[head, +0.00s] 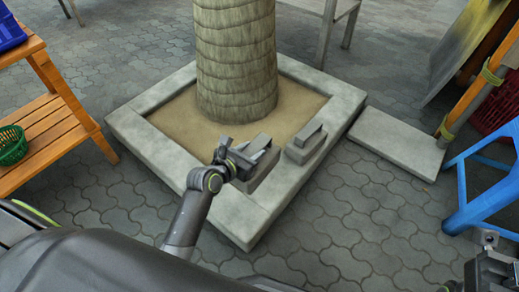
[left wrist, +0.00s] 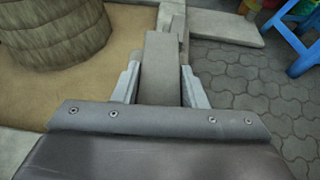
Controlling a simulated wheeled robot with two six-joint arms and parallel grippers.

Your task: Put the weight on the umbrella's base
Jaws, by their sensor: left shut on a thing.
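My left gripper (head: 250,158) is shut on a grey block-shaped weight (head: 262,170) at the near rim of the planter. In the left wrist view its handle bar (left wrist: 158,70) lies between the two fingers (left wrist: 160,88). I cannot tell whether this weight touches the rim. A second grey weight (head: 306,146) with a raised handle sits on the rim just to the right. A flat grey slab (head: 398,142), which looks like the umbrella's base, lies on the paving further right, empty on top. My right gripper (head: 490,258) is partly in view at bottom right; its jaws are unclear.
A palm trunk (head: 236,60) stands in the sandy square planter (head: 160,158). A blue stool (head: 490,190) and a leaning wooden pole (head: 468,100) stand at right, close to the slab. A wooden shelf (head: 45,138) is at left. Paving (head: 350,215) is clear in front.

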